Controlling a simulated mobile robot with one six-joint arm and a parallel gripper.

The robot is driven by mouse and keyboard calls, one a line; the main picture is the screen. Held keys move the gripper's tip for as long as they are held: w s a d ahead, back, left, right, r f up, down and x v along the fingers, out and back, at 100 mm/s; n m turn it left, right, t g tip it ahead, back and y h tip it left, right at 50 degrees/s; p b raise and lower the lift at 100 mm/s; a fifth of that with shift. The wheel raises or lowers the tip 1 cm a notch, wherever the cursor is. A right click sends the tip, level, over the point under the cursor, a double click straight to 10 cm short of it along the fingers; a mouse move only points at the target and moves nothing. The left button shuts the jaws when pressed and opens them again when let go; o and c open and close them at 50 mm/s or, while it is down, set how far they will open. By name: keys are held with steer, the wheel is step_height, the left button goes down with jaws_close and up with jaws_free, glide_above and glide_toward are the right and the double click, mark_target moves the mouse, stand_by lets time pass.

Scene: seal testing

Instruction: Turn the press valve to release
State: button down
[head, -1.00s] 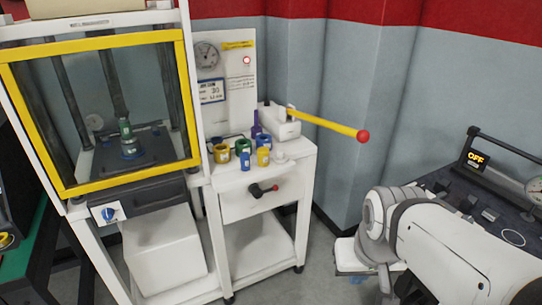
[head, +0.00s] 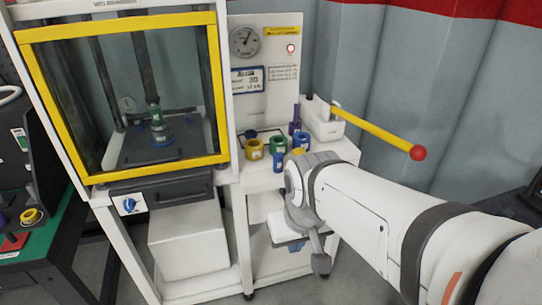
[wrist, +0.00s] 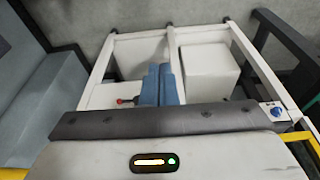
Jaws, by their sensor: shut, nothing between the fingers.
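The press valve seems to be a short dark lever with a red tip (wrist: 121,100) on the front of the white side cabinet. In the wrist view it shows just left of my fingers, and part of it may be behind them. In the head view my arm hides it. My gripper (wrist: 159,84) has blue fingers, closed together with nothing between them. It is close to the lever, but I cannot tell whether it touches. In the head view my arm covers the cabinet front. The press (head: 120,18) with its yellow-framed guard stands to the left.
A long yellow handle with a red ball (head: 418,153) juts right above the cabinet. Several coloured cups, including a yellow one (head: 254,150), stand on the cabinet top. A blue knob (head: 129,205) is on the press front. A white box (head: 188,245) sits below the press.

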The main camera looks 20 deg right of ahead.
steer(key=w+d+f+t+b, duration=0.6)
steer(key=w+d+f, duration=0.3)
steer(key=w, duration=0.3)
steer(key=w+d+f+t+b, duration=0.6)
steer(key=w+d+f+t, duration=0.2)
steer(key=w, duration=0.4)
step_height(320, 180, down, 3)
steer(key=shift+d+r+t+b, duration=0.1)
steer(key=shift+d+t+b, duration=0.3)
steer(key=shift+d, duration=0.2)
steer(key=shift+w, duration=0.1)
